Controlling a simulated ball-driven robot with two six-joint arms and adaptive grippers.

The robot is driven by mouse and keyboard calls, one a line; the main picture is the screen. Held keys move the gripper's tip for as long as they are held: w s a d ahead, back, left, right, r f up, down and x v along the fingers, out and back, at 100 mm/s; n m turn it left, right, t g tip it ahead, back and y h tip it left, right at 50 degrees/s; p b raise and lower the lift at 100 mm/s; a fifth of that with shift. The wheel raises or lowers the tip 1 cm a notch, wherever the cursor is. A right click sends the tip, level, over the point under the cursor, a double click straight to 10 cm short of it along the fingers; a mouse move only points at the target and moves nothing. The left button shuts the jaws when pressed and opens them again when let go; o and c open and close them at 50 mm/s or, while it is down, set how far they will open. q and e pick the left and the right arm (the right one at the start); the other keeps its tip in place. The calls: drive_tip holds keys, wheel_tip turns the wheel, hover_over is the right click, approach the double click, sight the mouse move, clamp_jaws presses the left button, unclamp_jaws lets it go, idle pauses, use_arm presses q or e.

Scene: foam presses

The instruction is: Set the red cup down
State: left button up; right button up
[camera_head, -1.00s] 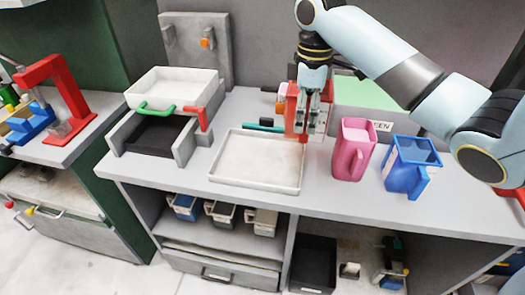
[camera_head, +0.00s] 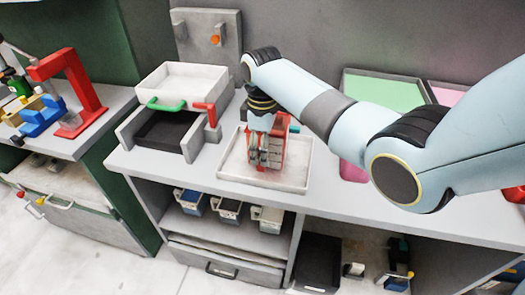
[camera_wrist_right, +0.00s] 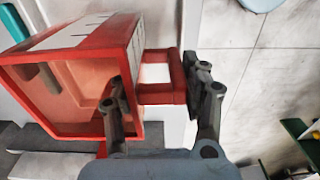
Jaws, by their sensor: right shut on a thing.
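The red cup (camera_head: 284,143) is over the shallow white tray (camera_head: 236,168) in the head view, largely covered by my right gripper (camera_head: 264,152). In the right wrist view the red cup (camera_wrist_right: 88,72) shows its open, square mouth, and its handle lies between the fingers of my right gripper (camera_wrist_right: 160,92). The gripper is shut on the cup by that handle. I cannot tell whether the cup's base touches the tray. My left gripper is in neither view.
A pink cup (camera_head: 352,172) is mostly hidden behind my right arm. A grey stand with a white box (camera_head: 186,84) and green and red handles is left of the tray. Green (camera_head: 383,92) and pink panels lie at the back. Small bins (camera_head: 229,209) sit on the shelf below.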

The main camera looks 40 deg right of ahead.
drive_tip(key=shift+f, duration=0.75)
drive_tip(key=o, duration=1.4)
drive_tip(key=shift+f, duration=0.1)
wheel_tip(320, 180, up, 12)
drive_tip(key=shift+w+r, duration=0.1)
drive_tip(key=shift+r, duration=0.05)
